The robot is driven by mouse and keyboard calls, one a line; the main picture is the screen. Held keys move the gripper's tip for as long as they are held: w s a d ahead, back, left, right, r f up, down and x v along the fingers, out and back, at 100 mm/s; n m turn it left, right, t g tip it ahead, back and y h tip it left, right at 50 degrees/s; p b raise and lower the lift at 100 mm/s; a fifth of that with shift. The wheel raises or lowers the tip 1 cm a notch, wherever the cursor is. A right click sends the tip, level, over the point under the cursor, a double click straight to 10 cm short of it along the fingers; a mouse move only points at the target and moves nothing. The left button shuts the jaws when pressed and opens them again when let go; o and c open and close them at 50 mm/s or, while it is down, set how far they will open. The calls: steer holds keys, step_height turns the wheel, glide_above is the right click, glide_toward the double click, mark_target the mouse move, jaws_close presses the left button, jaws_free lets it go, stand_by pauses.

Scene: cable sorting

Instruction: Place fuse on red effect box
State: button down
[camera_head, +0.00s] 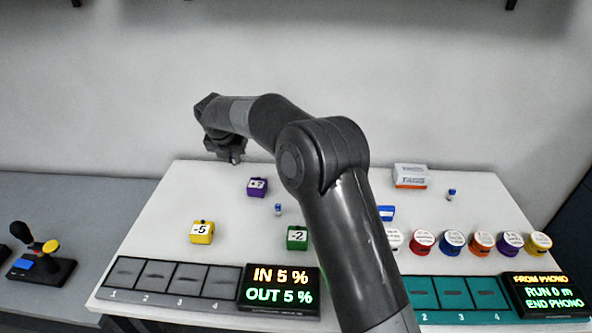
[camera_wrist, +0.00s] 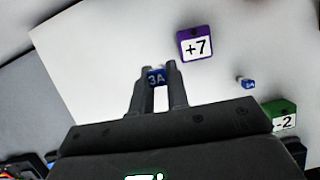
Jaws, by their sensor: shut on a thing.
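My gripper (camera_wrist: 159,70) is shut on a small blue fuse marked 3A (camera_wrist: 156,78). In the head view my gripper (camera_head: 232,155) is above the far left part of the white table, and the held fuse is too small to make out. No red effect box shows clearly in either view; my arm hides part of the table. The effect boxes in sight are purple +7 (camera_head: 257,187), yellow -5 (camera_head: 202,232), green -2 (camera_head: 297,237) and a partly hidden blue one (camera_head: 386,213). The purple box (camera_wrist: 195,45) also shows just right of my gripper in the wrist view.
Loose fuses lie on the table at the middle (camera_head: 278,209) and right (camera_head: 451,194). Round-lidded containers, one red (camera_head: 421,241), stand in a row at right. A small carton (camera_head: 410,176) is behind. Grey (camera_head: 170,281) and teal (camera_head: 455,293) slot panels line the front.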

steer(key=w+d+r+m+h, duration=0.1)
steer(key=w+d+m, duration=0.15)
steer(key=d, duration=1.25)
steer(key=w+d+r+m, duration=0.15)
steer(key=w+d, duration=0.25)
steer(key=d, duration=1.1)
steer(key=shift+n, duration=0.3)
steer(key=w+a+f, duration=0.1)
steer(key=a+f, duration=0.1)
steer(key=a, duration=0.1)
steer(key=w+a+f, duration=0.1)
steer(key=a+f, duration=0.1)
steer(key=a, duration=0.1)
steer(key=w+a+f, duration=0.1)
steer(key=a+f, duration=0.1)
steer(key=a, duration=0.2)
steer(key=shift+f, duration=0.2)
steer(key=shift+a+f, duration=0.15)
steer(key=shift+f, duration=1.9)
steer(key=shift+f, duration=0.15)
steer(key=c, duration=1.4)
jaws_free()
